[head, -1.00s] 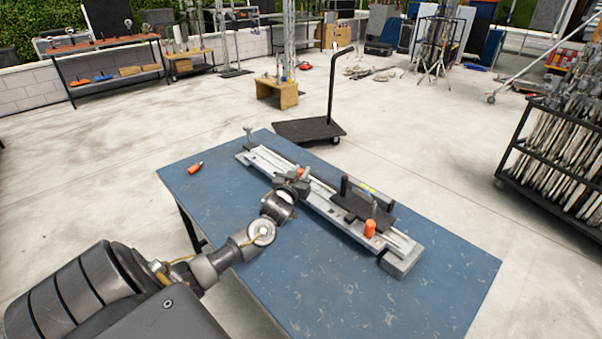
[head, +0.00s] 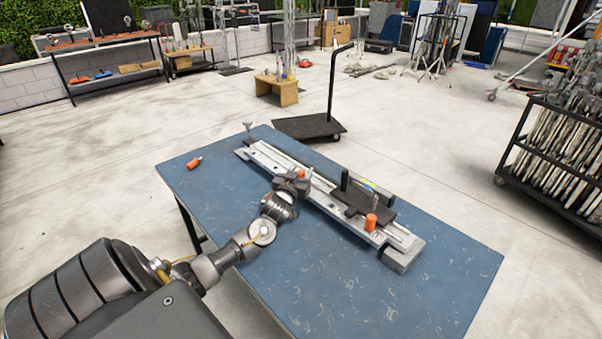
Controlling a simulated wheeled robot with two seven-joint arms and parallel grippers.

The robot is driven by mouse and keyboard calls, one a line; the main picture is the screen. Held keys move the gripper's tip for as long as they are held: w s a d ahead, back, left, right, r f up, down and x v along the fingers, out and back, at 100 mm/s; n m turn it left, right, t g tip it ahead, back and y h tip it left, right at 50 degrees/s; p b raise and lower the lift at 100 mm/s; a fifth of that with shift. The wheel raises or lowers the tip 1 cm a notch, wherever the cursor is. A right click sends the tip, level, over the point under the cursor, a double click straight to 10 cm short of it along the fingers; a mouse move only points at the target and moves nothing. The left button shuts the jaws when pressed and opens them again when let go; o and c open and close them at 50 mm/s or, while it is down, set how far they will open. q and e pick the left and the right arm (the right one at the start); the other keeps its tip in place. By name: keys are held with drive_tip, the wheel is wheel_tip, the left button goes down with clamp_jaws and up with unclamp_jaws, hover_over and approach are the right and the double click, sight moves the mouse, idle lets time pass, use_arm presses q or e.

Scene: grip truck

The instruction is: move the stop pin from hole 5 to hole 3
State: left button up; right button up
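A long grey slotted rail (head: 266,166) lies diagonally across the blue table, with a dark carriage plate (head: 352,203) on its right half. My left gripper (head: 300,182) is low over the middle of the rail, left of the carriage. A small orange part (head: 305,173), perhaps the stop pin's head, shows at its fingertips. The fingers are too small to tell whether they are shut on it. Another orange knob (head: 371,222) stands upright at the carriage's near edge. The hole numbers cannot be read. My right gripper is not in view.
An orange-and-dark object (head: 194,163) lies at the left of the blue table (head: 420,285). The table's front and right are clear. A flat black cart (head: 308,127) stands behind it, and a loaded rack (head: 555,160) at the right.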

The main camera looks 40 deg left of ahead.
use_arm(q)
drive_tip(key=shift+s+d+f, duration=0.1)
drive_tip(key=shift+s+d, duration=0.1)
drive_tip(key=shift+s, duration=0.3)
drive_tip(key=b+v, duration=0.1)
drive_tip(key=v, duration=0.8)
drive_tip(key=shift+s, duration=0.4)
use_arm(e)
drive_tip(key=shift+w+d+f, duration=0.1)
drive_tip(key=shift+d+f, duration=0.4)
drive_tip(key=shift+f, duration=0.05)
use_arm(q)
drive_tip(key=shift+d, duration=0.1)
